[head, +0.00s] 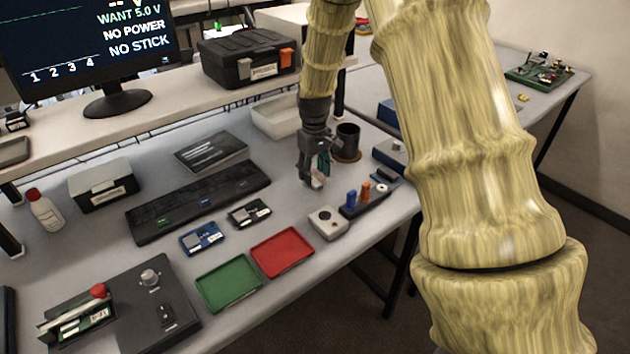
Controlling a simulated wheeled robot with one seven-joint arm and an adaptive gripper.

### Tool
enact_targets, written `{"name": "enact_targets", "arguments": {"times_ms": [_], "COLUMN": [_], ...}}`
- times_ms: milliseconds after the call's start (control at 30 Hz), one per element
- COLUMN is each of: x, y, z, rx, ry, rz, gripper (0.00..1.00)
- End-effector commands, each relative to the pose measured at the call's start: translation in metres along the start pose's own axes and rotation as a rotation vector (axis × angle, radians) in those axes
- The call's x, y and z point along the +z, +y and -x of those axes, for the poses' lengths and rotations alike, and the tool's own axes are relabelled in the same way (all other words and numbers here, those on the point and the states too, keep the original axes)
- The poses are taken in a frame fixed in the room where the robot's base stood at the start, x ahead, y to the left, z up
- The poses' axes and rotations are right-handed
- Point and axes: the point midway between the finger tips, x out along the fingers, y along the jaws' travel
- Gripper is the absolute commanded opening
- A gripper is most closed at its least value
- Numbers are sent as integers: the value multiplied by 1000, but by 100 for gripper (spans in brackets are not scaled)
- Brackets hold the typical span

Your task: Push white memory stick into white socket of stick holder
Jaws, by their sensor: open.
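The stick holder (372,205) is a low dark block near the right edge of the bench. A blue stick (351,199) and an orange stick (365,192) stand upright in it. A small white round spot (382,188) shows at its right end; I cannot tell whether it is the white socket or a stick's top. My gripper (314,182) points down, left of and behind the holder, and is open. A small pale patch shows at its fingertips; I cannot tell whether it is the white memory stick or part of the fingers.
A grey box with a round knob (328,223) sits just left of the holder. A dark cup (347,142) stands behind my gripper. Red (283,252) and green (229,284) trays lie at the front. A black keyboard (198,208) lies left. The monitor (85,45) reads "NO STICK".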

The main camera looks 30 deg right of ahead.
Motion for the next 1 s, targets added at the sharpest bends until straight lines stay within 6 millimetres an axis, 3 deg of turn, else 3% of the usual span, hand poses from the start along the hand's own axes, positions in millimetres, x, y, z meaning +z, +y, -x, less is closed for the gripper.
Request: {"name": "enact_targets", "arguments": {"times_ms": [233, 667, 867, 1000], "x": [0, 0, 0, 0], "y": [0, 0, 0, 0], "z": [-22, -26, -26, -25], "rx": [1, 1, 1, 1], "ry": [0, 1, 0, 1], "rz": [0, 1, 0, 1], "gripper": [48, 48, 14, 10]}}
